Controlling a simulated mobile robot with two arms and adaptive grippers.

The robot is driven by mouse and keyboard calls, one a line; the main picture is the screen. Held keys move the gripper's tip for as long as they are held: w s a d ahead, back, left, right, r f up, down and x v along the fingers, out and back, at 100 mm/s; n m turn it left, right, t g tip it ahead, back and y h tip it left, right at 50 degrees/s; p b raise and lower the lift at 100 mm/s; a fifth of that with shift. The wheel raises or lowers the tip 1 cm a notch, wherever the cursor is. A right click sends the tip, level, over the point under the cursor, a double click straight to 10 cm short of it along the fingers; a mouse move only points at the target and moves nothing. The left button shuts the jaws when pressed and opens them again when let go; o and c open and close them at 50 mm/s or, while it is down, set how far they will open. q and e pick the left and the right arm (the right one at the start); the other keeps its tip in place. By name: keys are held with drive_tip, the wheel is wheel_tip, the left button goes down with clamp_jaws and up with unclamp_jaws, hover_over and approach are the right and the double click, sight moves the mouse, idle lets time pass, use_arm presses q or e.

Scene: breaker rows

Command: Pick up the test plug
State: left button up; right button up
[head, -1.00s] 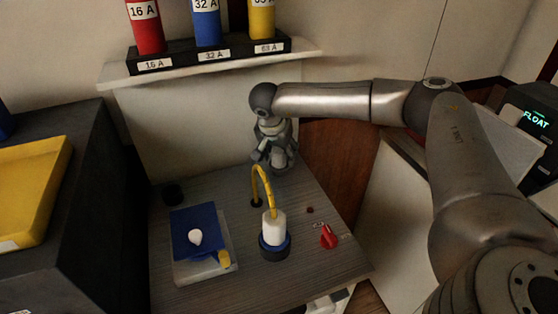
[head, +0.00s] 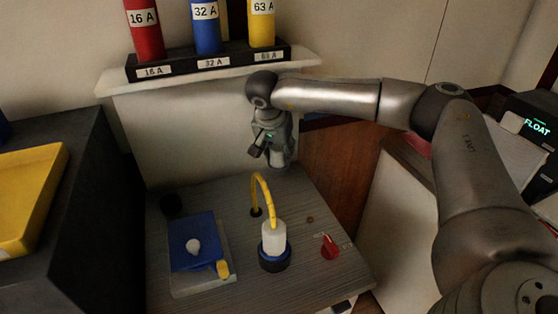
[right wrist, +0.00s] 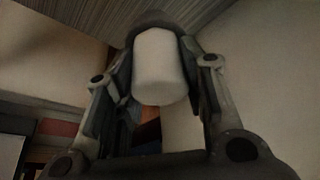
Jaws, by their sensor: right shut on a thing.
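My right gripper (head: 268,152) is above the back of the grey desk panel, in front of the pale wall. In the right wrist view it is shut on a white cylinder (right wrist: 160,68), which I take to be the test plug. A dark rim shows at the cylinder's far end. In the head view the fingers mostly hide it. A separate white plug (head: 273,238) with a yellow cable (head: 260,187) stands upright in a blue-ringed socket (head: 275,260). My left gripper is not in view.
A blue plate (head: 192,230) with a white knob, a yellow piece (head: 223,269) and a red switch (head: 330,246) are on the panel. A shelf (head: 115,84) with red, blue and yellow cylinders is behind. A yellow tray (head: 30,195) stands left. A FLOAT display (head: 537,127) is at right.

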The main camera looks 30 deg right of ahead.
drive_tip(key=r, duration=0.1)
drive_tip(key=s+a+r, duration=0.2)
drive_tip(key=r, duration=0.1)
drive_tip(key=shift+s+b, duration=0.25)
drive_tip(key=shift+b, duration=0.1)
use_arm(q)
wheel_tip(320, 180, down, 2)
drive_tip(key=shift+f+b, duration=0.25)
drive_tip(key=shift+b, duration=0.6)
use_arm(e)
drive_tip(key=s+a+r, duration=0.4)
drive_tip(key=s+a, duration=0.1)
drive_tip(key=s, duration=0.2)
drive_tip(key=shift+s+a+r, duration=0.25)
drive_tip(key=shift+s, duration=0.15)
drive_tip(key=shift+w, duration=0.1)
